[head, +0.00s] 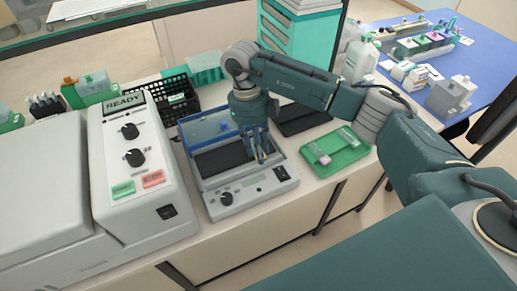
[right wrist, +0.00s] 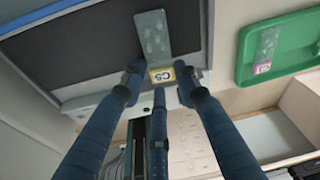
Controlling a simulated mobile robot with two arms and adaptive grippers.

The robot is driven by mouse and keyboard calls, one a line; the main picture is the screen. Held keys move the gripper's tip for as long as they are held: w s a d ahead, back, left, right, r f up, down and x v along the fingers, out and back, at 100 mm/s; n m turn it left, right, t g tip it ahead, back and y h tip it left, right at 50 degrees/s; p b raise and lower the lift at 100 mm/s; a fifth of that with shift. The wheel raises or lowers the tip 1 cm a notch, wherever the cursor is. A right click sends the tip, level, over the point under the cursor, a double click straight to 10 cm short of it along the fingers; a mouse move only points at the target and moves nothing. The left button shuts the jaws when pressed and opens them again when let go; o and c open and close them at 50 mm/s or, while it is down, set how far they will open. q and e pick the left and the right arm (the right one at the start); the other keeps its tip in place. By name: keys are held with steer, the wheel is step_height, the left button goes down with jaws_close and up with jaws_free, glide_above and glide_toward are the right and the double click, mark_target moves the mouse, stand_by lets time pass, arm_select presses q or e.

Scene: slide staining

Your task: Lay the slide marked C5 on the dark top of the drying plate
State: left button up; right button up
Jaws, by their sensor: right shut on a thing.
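The drying plate (head: 241,200) is a grey box on the counter with a dark top (head: 218,161) and a raised blue clear lid (head: 204,128). My right gripper (head: 261,157) points down over the right part of that dark top. In the right wrist view its fingers (right wrist: 160,80) are shut on the slide marked C5 (right wrist: 153,35), at its yellow label end. The clear part of the slide reaches over the dark top (right wrist: 90,60). I cannot tell whether the slide touches the surface. My left gripper is not in view.
A green tray (head: 354,167) with slides lies right of the plate; a pink label shows there. A grey machine reading READY (head: 135,160) stands close on the left. A black basket (head: 180,113) is behind. A blue table (head: 480,57) is at the far right.

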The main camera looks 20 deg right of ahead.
steer(key=shift+s+f, duration=0.2)
steer(key=shift+f, duration=0.15)
steer(key=o, duration=1.3)
steer(key=shift+w+f, duration=0.1)
steer(key=shift+w, duration=0.1)
steer(key=shift+w+r, duration=0.15)
steer(key=shift+r, duration=0.3)
steer(key=r, duration=0.3)
steer(key=w+r, duration=0.1)
steer(key=r, duration=0.3)
steer(key=w+a+r, duration=0.1)
steer(key=r, duration=0.3)
steer(key=shift+r, duration=0.15)
